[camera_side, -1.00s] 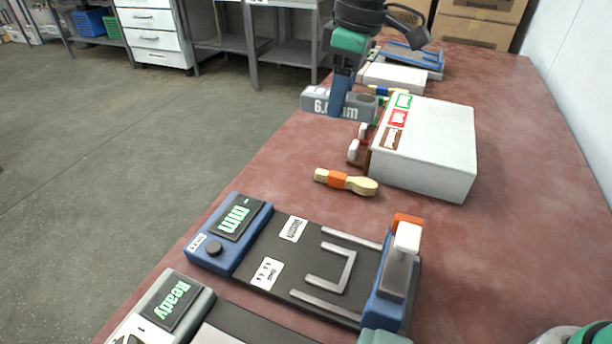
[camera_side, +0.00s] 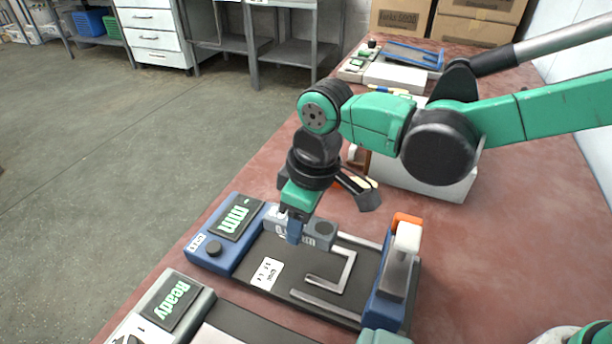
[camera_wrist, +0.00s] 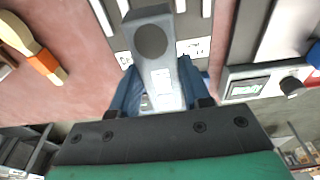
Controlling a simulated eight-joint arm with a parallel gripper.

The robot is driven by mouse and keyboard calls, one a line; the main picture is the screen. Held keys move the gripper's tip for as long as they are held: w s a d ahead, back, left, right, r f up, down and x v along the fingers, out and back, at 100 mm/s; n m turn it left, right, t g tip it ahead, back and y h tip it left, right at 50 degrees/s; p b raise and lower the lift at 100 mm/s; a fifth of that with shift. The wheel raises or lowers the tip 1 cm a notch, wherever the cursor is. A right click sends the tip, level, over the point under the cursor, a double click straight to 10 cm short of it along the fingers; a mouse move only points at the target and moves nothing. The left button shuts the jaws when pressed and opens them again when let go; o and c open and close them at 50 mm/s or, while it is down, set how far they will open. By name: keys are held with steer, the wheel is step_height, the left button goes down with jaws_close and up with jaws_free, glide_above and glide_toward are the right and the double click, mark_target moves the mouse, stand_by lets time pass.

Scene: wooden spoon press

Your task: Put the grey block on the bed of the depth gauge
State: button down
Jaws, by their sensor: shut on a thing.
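The grey block (camera_side: 321,237) with white print is held by my gripper (camera_side: 294,229) over the far side of the depth gauge's dark bed (camera_side: 291,266). I cannot tell whether the block touches the bed. The gauge has a blue display housing (camera_side: 222,251) reading "- mm" at left and a blue post with a white and orange top (camera_side: 406,238) at right. Pale angled rails (camera_side: 345,275) lie on the bed. In the wrist view, the blue fingers (camera_wrist: 160,92) grip both sides of the block (camera_wrist: 150,15), whose round dark spot points away from my gripper.
A second device with a "Ready" display (camera_side: 176,303) stands nearest the camera. A white box (camera_side: 430,185) sits behind my arm, partly hidden. The orange-banded wooden spoon piece (camera_wrist: 45,62) shows in the wrist view. Table to the right is clear.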

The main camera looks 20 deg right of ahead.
mark_target(302, 258)
steer(key=shift+f, duration=2.9)
steer(key=shift+f, duration=0.1)
steer(key=shift+c, duration=2.1)
jaws_free()
steer(key=r, duration=0.7)
steer(key=s+d+r, duration=0.1)
steer(key=r, duration=0.3)
steer(key=shift+s+d+r, duration=0.1)
steer(key=shift+r, duration=0.25)
steer(key=shift+d+r, duration=0.2)
steer(key=s+d+m+t, duration=0.1)
steer(key=d+m+t, duration=0.2)
steer(key=d, duration=0.7)
steer(key=s+d+m+t+h, duration=0.1)
steer(key=s+d+m+t, duration=0.1)
steer(key=d+m, duration=0.4)
steer(key=d+t, duration=0.1)
steer(key=d, duration=0.4)
steer(key=shift+s+f, duration=0.15)
steer(key=shift+f, duration=0.05)
